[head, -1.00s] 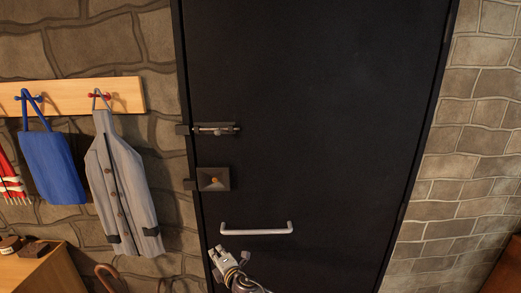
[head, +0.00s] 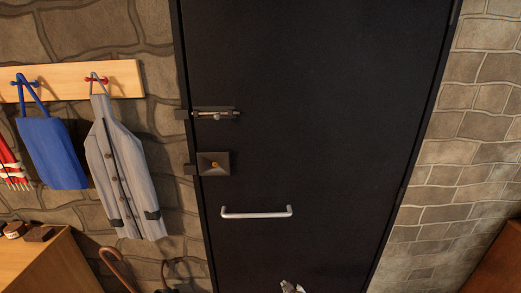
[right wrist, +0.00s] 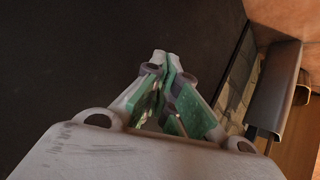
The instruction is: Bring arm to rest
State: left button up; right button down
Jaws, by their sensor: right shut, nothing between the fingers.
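My right gripper (head: 291,287) shows only as a small grey tip at the bottom edge of the head view, in front of the dark door. In the right wrist view its fingers (right wrist: 165,62) with green inner pads come together at the tips, shut and empty. The black door (head: 330,120) stands closed in its frame. Its grey bar handle (head: 256,214) is above and left of the gripper, apart from it. My left gripper is not in view.
A bolt (head: 215,114) and a square lock plate (head: 214,164) are on the door's left side. A coat rack (head: 120,78) holds a blue bag (head: 52,152) and a grey coat (head: 122,170). A wooden cabinet (head: 45,265) stands lower left. A brown piece of furniture (head: 498,268) is lower right.

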jog(key=s+d+f+m+g+h, duration=0.1)
jog(key=s+d+f, duration=0.3)
jog(key=s+f, duration=0.4)
jog(key=s+d+f+m+g, duration=0.2)
jog(key=s+d+f, duration=0.25)
jog(key=s, duration=0.55)
jog(key=s+d+f+m+g+h, duration=0.1)
jog(key=s+d+f, duration=0.3)
jog(key=s+f, duration=0.45)
jog(key=s+d+f+g, duration=0.1)
jog(key=s+f+g, duration=0.1)
jog(key=s, duration=1.4)
jog(key=s+d+f+m+g, duration=0.1)
jog(key=s+f, duration=0.3)
jog(key=s, duration=1.2)
jog(key=shift+s+m+g+h, duration=0.2)
jog(key=shift+m+g+h, duration=0.1)
jog(key=shift+g, duration=0.4)
jog(key=shift+d, duration=0.1)
